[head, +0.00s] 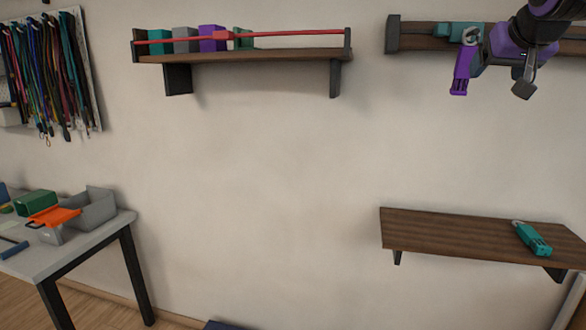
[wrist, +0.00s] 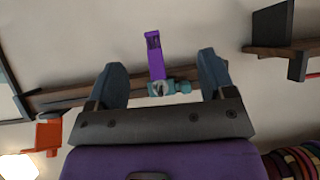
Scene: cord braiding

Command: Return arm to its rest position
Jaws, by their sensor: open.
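My gripper (head: 502,77) is at the upper right of the head view, in front of the upper right shelf. Its two blue-grey fingers stand wide apart in the wrist view (wrist: 162,80), with nothing clamped between them. A purple piece (head: 461,74) with a metal loop hangs just left of my gripper, by a teal part (head: 455,31) at that shelf. In the wrist view the purple piece (wrist: 155,55) and teal part (wrist: 178,87) show beyond the open fingers. How the purple piece is held up cannot be told.
The upper right shelf (head: 425,40) is partly hidden by my arm. A lower shelf (head: 440,225) bears a teal clipped piece (head: 532,239). A left shelf (head: 260,55) holds several blocks behind a red bar (head: 290,34). A table (head: 100,238) with bins stands left; the middle wall is clear.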

